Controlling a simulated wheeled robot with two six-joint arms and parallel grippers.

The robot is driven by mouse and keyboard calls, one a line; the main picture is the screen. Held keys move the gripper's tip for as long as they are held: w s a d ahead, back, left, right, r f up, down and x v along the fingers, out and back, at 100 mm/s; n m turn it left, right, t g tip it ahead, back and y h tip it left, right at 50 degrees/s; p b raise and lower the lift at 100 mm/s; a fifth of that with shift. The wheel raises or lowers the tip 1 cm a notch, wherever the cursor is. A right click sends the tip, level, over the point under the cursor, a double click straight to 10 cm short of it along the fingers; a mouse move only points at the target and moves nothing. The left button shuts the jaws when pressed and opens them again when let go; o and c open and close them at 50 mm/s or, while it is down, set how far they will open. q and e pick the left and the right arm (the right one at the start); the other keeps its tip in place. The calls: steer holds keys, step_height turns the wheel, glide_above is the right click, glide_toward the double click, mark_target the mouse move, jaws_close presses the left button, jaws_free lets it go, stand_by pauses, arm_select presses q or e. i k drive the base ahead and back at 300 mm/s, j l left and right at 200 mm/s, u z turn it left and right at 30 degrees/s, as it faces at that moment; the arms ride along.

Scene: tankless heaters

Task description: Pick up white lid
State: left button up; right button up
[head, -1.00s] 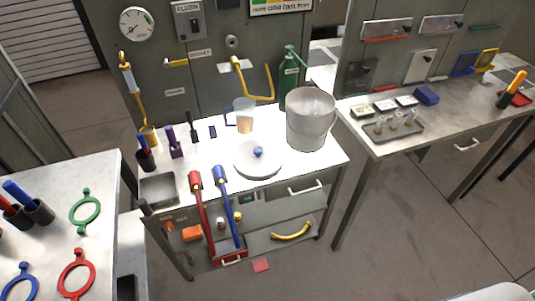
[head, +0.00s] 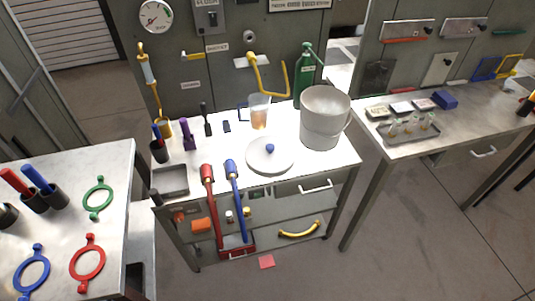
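The white lid (head: 257,160) is a round disc with a blue knob (head: 270,148) on top. It lies flat on the middle white-topped table (head: 215,155), in front of and to the left of a grey bucket (head: 322,122). Nothing touches or covers the lid. Neither of my grippers shows in the head view.
Behind the lid stand a clear cup (head: 259,112) and a green bottle (head: 305,80). Red (head: 209,190) and blue (head: 234,185) handles rise at the table's front edge. A left table (head: 60,240) holds rings. A gap of floor separates the right table (head: 400,152).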

mark_target(266, 154)
steer(key=i+l+u, duration=0.1)
steer(key=l, duration=0.3)
steer(key=i+l+u, duration=0.1)
steer(key=l, duration=0.3)
steer(key=i+l+u, duration=0.1)
steer(key=i+l, duration=0.15)
steer(key=l, duration=0.2)
steer(key=i+l, duration=0.1)
steer(key=l, duration=0.35)
steer(key=u, duration=0.05)
